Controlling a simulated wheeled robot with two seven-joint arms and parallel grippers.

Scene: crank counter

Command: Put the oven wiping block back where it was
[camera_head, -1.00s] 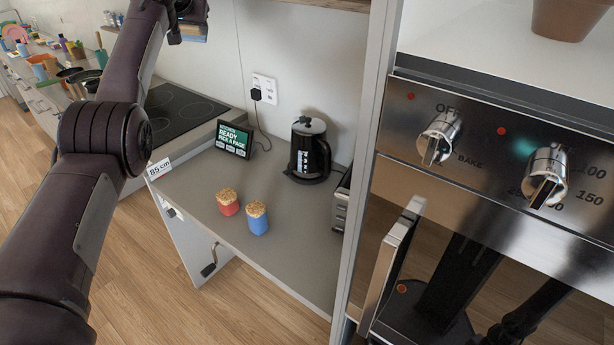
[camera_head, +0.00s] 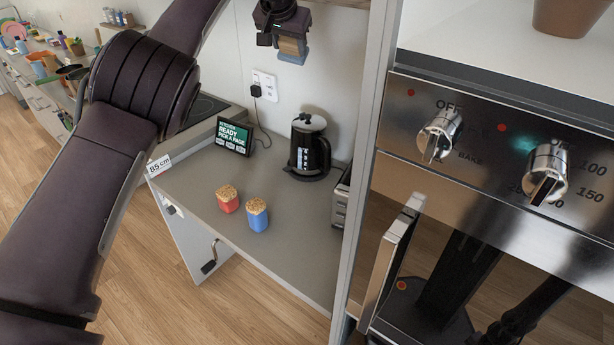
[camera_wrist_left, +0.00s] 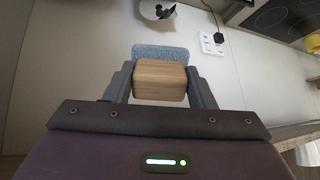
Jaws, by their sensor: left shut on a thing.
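My left gripper (camera_head: 278,38) is high in front of the back wall, above the counter and the kettle. It is shut on the wiping block (camera_head: 292,46), which has a wooden body and a blue-grey pad. In the left wrist view, the block (camera_wrist_left: 160,80) sits between the two fingers (camera_wrist_left: 160,86), with the pad on its far side. The oven (camera_head: 490,150) stands at the right, with two knobs and a door handle (camera_head: 393,265). My right gripper is not clearly in view.
A toaster (camera_head: 342,198) stands by the tall panel. A wall socket (camera_head: 264,86) is behind.

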